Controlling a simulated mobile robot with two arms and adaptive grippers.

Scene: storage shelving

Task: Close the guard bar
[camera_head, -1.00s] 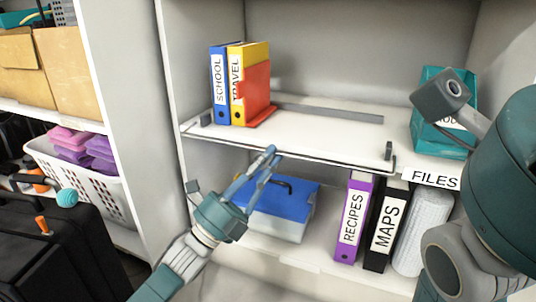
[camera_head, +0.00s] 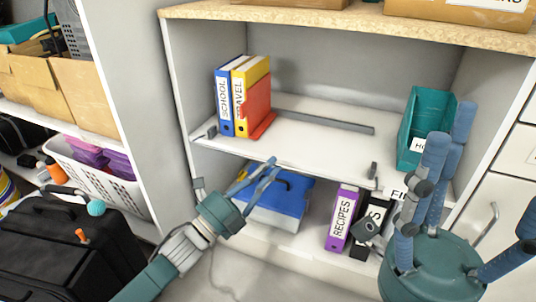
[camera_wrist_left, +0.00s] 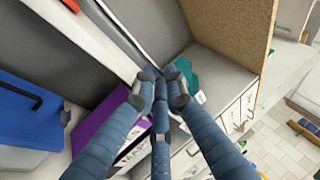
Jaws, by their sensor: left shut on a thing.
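The guard bar (camera_head: 325,176) is a thin metal rod along the front edge of the middle shelf, low at the shelf's lip. A small dark bracket (camera_head: 373,170) stands near its right end, another (camera_head: 211,132) near its left. My left gripper (camera_head: 268,168) is shut on the bar left of its middle. In the left wrist view its fingertips (camera_wrist_left: 158,88) close around the thin bar (camera_wrist_left: 128,42); they hide the grip point. My right gripper (camera_head: 462,160) is large in the foreground at lower right, fingers spread and empty, apart from the bar.
Blue and yellow binders (camera_head: 240,95) and a red one stand on the shelf's left, a teal bin (camera_head: 425,125) on its right. Below are a blue-lidded box (camera_head: 285,200) and purple and black binders (camera_head: 342,215). A black suitcase (camera_head: 75,245) stands at left.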

